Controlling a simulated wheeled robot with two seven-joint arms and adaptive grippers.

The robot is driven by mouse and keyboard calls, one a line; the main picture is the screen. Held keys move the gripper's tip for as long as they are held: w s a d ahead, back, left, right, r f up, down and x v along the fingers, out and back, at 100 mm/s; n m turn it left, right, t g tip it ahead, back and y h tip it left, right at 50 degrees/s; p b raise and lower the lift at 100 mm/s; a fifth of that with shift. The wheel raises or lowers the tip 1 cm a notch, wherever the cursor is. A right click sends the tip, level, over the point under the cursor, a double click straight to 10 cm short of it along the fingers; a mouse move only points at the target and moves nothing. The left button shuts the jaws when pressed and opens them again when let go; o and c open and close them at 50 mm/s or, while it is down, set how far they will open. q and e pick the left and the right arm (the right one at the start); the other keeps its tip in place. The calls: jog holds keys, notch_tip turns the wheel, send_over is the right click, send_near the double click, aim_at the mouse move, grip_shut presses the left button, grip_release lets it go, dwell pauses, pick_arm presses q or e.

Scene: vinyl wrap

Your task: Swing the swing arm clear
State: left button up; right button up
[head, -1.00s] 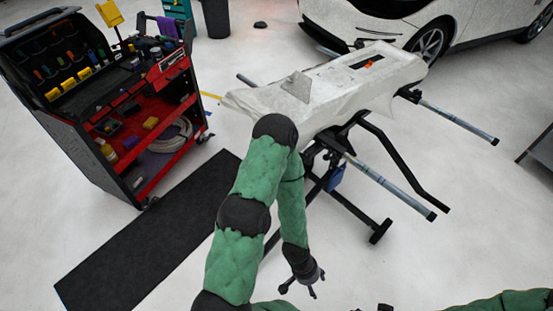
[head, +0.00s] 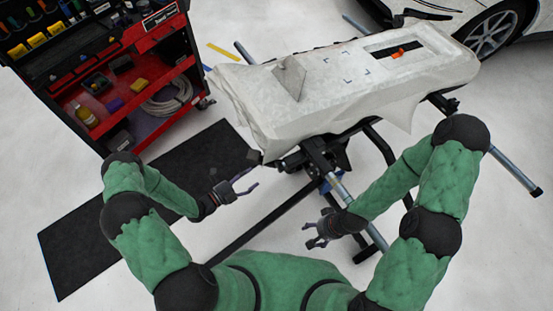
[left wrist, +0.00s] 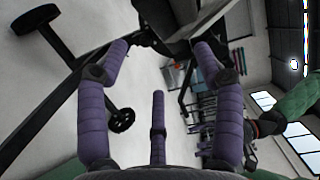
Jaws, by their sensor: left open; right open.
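A wrapped panel (head: 345,85) under wrinkled white film lies on a black stand (head: 318,155). Grey tubular arms with dark end caps stick out from the stand: one toward me (head: 341,188), one at the right (head: 515,172), one at the far left (head: 243,50). I cannot tell which is the swing arm. My left gripper (head: 251,181) is open and empty, left of the near tube and apart from it. My right gripper (head: 308,236) is open, close to the near tube's left side; my right forearm hides part of the tube. The left wrist view shows open purple fingers (left wrist: 161,52), nothing between them.
A red and black tool cart (head: 135,95) stands at the left. A black mat (head: 140,215) lies on the floor before it. A white car (head: 450,15) is at the back right. Black stand legs with casters (left wrist: 122,120) reach across the floor.

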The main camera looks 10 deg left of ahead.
aim_at(267, 166)
pick_arm(q)
jog(key=shift+m+h, duration=0.4)
jog(key=shift+m, duration=0.2)
jog(key=b+x, duration=0.2)
jog(key=x, duration=0.8)
jog(key=shift+w+d+b, duration=0.1)
jog(key=shift+d+b, duration=0.25)
jog(key=shift+b, duration=0.05)
grip_shut()
